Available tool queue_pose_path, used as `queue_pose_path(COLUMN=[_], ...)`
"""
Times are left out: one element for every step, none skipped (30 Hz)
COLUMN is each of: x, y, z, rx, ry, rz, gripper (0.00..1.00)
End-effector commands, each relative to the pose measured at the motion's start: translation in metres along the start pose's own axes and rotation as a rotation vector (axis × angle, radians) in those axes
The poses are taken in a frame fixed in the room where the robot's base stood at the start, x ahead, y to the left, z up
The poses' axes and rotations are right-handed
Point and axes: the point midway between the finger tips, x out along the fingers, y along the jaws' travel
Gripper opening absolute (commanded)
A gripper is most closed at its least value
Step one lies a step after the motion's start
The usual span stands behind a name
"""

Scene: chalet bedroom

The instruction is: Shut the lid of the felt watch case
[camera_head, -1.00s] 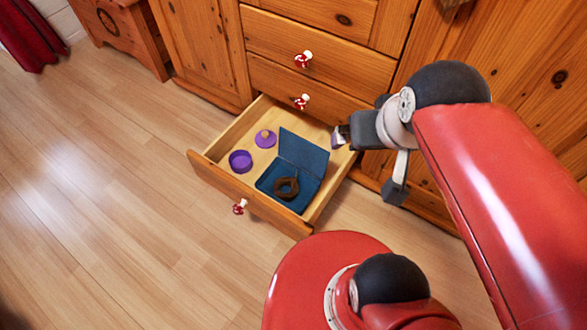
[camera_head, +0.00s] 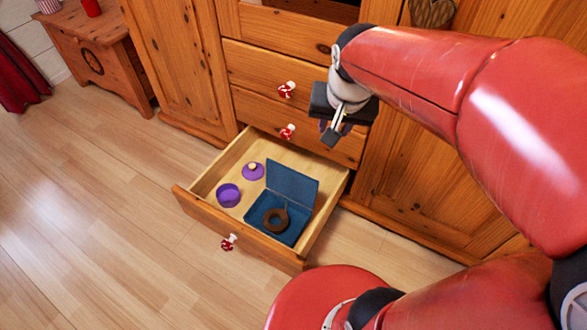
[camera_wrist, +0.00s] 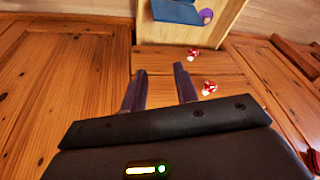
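The blue felt watch case (camera_head: 290,230) lies in the open drawer with its lid (camera_head: 291,184) raised along the back side. A brown, ring-shaped watch (camera_head: 276,219) lies in its base. Part of the case also shows at the top of the wrist view (camera_wrist: 178,11), cut off by the frame edge. My gripper (camera_head: 335,131) is above and behind the case, in front of the cabinet, and touches neither lid nor base. In the wrist view its two fingers (camera_wrist: 158,77) stand apart with nothing between them.
The open wooden drawer (camera_head: 215,209) also holds a purple round container (camera_head: 228,195) and a purple lid (camera_head: 252,171). Red-and-white knobs (camera_head: 287,90) stick out from closed drawers near my gripper. The floor (camera_head: 110,215) to the left is clear.

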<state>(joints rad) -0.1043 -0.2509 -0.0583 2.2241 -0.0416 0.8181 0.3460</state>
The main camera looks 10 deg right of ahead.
Motion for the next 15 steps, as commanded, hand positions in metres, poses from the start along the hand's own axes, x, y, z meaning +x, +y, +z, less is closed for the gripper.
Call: queue_pose_path(x=[0.026,0.038,0.056,0.069,0.083,0.102,0.117,0.133,0.153,0.167,0.181,0.199,0.211,0.222,0.235], y=[-0.007,-0.011,-0.017,-0.020,-0.024,-0.030,-0.034,-0.037,-0.043,-0.046,-0.048,-0.052,-0.055,-0.057,-0.059], z=[-0.012,-0.019,-0.028,-0.034,-0.040,-0.047,-0.052,-0.057,-0.062,-0.065,-0.068,-0.070,-0.072,-0.073,-0.074], rx=[0.031,0.055,0.085,0.107,0.130,0.157,0.178,0.200,0.225,0.244,0.261,0.281,0.295,0.307,0.322], ry=[-0.026,-0.036,-0.049,-0.058,-0.066,-0.078,-0.085,-0.091,-0.099,-0.104,-0.108,-0.112,-0.114,-0.117,-0.119], rz=[0.013,0.021,0.033,0.043,0.052,0.066,0.077,0.088,0.103,0.115,0.127,0.140,0.149,0.159,0.169], gripper=[0.23,0.20,0.14,0.10,0.06,0.01,0.00,0.00,0.00,0.00,0.00,0.00,0.00,0.00,0.00])
